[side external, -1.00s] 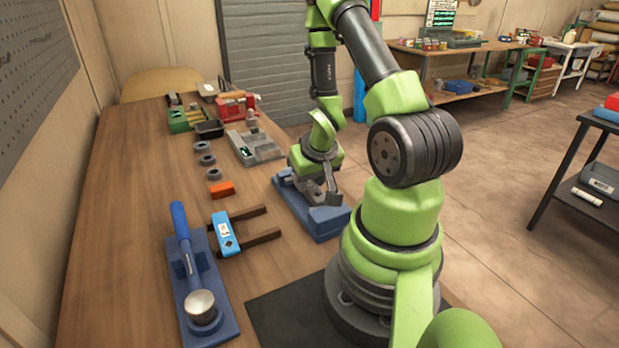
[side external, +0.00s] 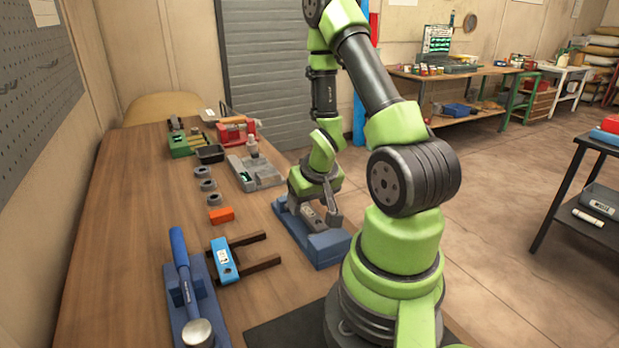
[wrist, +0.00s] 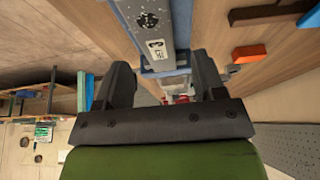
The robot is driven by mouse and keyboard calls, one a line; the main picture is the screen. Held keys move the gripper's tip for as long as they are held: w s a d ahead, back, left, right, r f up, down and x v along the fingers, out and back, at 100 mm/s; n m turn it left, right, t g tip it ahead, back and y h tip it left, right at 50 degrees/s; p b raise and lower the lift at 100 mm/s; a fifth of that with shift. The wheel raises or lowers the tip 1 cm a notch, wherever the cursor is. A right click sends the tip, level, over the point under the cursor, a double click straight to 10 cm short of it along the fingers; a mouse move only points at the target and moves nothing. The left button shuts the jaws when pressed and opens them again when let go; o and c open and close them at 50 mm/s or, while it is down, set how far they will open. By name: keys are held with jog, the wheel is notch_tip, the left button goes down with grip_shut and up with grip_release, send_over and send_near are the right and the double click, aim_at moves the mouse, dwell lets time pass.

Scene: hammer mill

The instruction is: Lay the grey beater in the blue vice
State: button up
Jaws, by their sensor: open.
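The blue vice (side external: 322,245) stands on the table in front of my arm's base. The grey beater (side external: 313,217), a flat grey bar, lies in the top of the vice. In the wrist view the beater (wrist: 155,28) shows a white label and a dark speckled patch, with blue vice parts beside it. My gripper (side external: 318,203) is just above the vice, tilted. In the wrist view its two dark fingers (wrist: 160,80) are apart, with nothing held between them. The beater's far end and its exact seating are partly hidden.
A blue labelled block (side external: 224,261) with two dark bars and a blue-handled press (side external: 187,285) are on the table to the left. An orange block (side external: 221,215), grey rings (side external: 207,185) and a grey fixture (side external: 255,172) stand further back. The left table side is clear.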

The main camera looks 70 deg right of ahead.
notch_tip(320, 180, up, 8)
jog(key=shift+r, duration=0.25)
dwell(0.5)
jog(key=w+a+r+n+t, duration=0.2)
jog(key=w+a+r, duration=0.1)
jog(key=a+r, duration=0.7)
jog(key=s+a+r+n+t+y, duration=0.2)
jog(key=s+a+r+y, duration=0.3)
jog(key=a, duration=0.6)
jog(key=shift+s+a+r+n, duration=0.3)
jog(key=shift+s+r+n, duration=0.2)
jog(key=shift+r, duration=0.15)
